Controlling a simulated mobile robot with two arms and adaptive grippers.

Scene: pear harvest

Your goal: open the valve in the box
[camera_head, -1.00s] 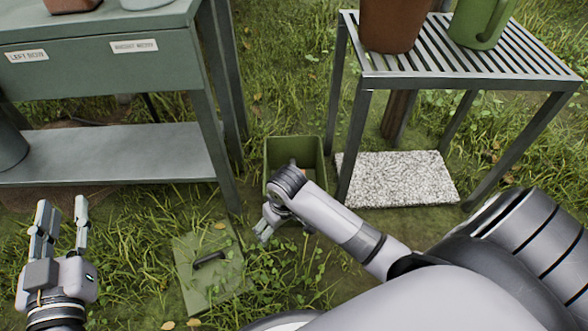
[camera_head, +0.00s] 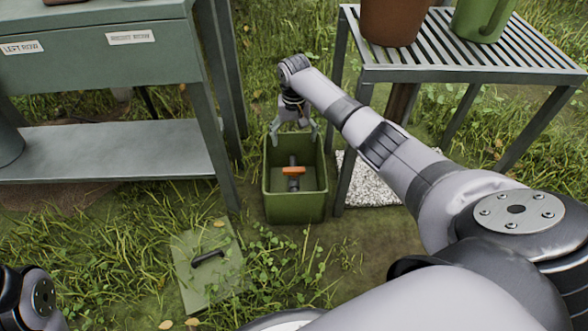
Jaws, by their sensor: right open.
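The green box (camera_head: 295,211) stands open on the ground between the two tables. Inside it the valve shows an orange handle (camera_head: 293,171) lying crosswise on a dark pipe (camera_head: 293,184). My right gripper (camera_head: 293,139) is open over the back part of the box, fingers pointing down, spread to either side and apart from the handle. The box's flat green lid (camera_head: 207,265) with a black handle lies on the grass in front and to the left. Of my left arm only a joint shows at the lower left; its gripper is out of view.
A green potting table (camera_head: 100,60) with a lower shelf (camera_head: 110,152) stands at the left. A slatted metal table (camera_head: 470,50) with a brown pot (camera_head: 392,22) and a green watering can (camera_head: 482,18) stands at the right. A speckled white slab (camera_head: 372,185) lies beneath it.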

